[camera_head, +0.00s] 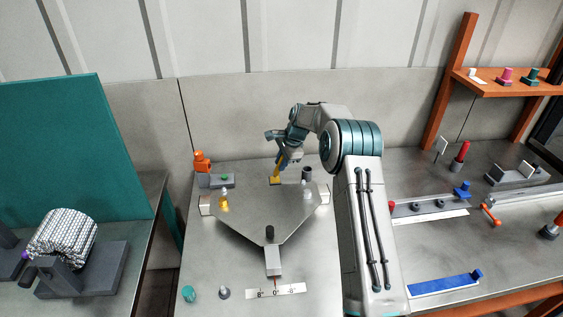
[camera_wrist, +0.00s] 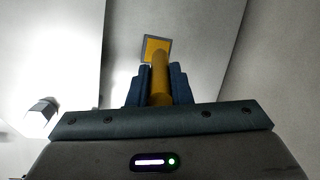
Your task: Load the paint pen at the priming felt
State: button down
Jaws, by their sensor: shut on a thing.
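A yellow paint pen (camera_head: 276,172) is held in my gripper (camera_head: 281,162), pointing down. The priming felt (camera_head: 274,181) is a small yellow square pad at the back of the grey table plate. My gripper is directly above the felt. In the wrist view, the pen (camera_wrist: 160,80) stands between the two blue fingers of my gripper (camera_wrist: 160,68), which are shut on it. The felt (camera_wrist: 157,46), with a grey border, lies beyond the pen's end. The pen's far end overlaps the felt in that view; I cannot tell whether the tip touches it.
A dark cylinder (camera_head: 307,174) stands just right of the felt. A yellow bottle-like piece (camera_head: 223,201) and a grey one (camera_head: 307,190) stand on the plate. A grey block with a green button (camera_head: 222,180) and an orange piece (camera_head: 202,161) are at left. The plate's middle is clear.

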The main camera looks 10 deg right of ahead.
jog(key=shift+f+b, duration=0.3)
jog(key=shift+f, duration=0.35)
dwell(1.5)
jog(key=shift+r+p, duration=2.15)
jog(key=shift+r, duration=1.4)
jog(key=shift+s+d+f, duration=0.1)
